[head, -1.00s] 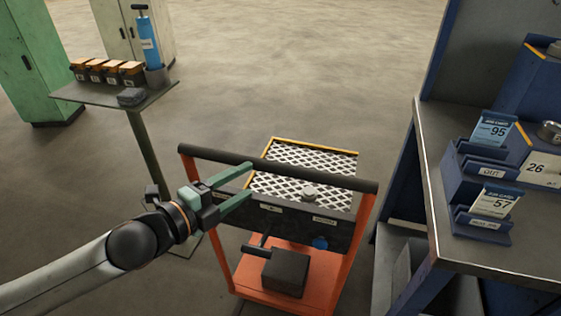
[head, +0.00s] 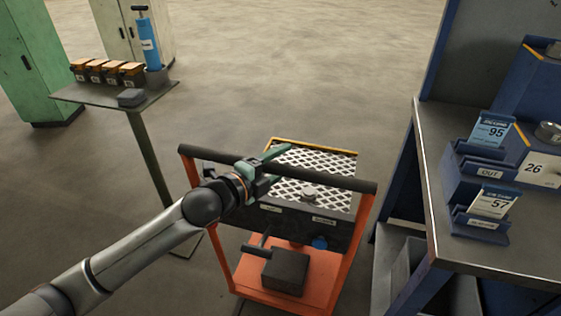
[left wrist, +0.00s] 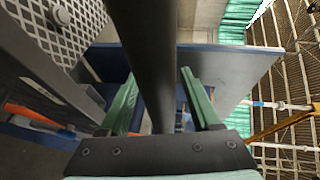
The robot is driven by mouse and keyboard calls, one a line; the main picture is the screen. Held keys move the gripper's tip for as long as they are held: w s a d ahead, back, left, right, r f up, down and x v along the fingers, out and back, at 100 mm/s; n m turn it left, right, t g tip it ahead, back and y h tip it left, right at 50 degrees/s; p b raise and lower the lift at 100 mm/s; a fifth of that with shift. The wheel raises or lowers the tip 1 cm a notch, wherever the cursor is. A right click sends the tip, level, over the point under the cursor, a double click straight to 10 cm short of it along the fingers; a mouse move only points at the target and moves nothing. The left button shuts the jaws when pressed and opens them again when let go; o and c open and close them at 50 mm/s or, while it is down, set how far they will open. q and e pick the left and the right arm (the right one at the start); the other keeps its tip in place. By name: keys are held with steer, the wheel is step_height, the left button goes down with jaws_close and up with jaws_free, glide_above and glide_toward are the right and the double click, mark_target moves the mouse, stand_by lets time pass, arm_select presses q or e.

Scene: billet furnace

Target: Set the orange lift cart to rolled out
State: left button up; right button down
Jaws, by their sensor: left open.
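The orange lift cart (head: 335,278) stands on the floor in the middle of the head view. It has a black push bar (head: 340,183), orange uprights, and a dark top with a white lattice plate (head: 325,165). My left gripper (head: 276,164) is at the left-middle part of the push bar, with its green fingers open. In the left wrist view the dark bar (left wrist: 140,40) runs between the two open fingers (left wrist: 160,85), which straddle it without being closed. The bar behind the gripper is partly hidden. My right gripper is not in view.
A blue and grey workbench (head: 480,245) with card holders (head: 488,172) stands close on the right of the cart. A small table (head: 120,105) with orange-topped blocks and a blue pump bottle (head: 149,45) is at the left. Green cabinets (head: 35,60) stand behind it. The floor beyond the cart is clear.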

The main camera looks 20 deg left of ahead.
arm_select(q)
jaws_close()
stand_by(0.6)
stand_by(0.9)
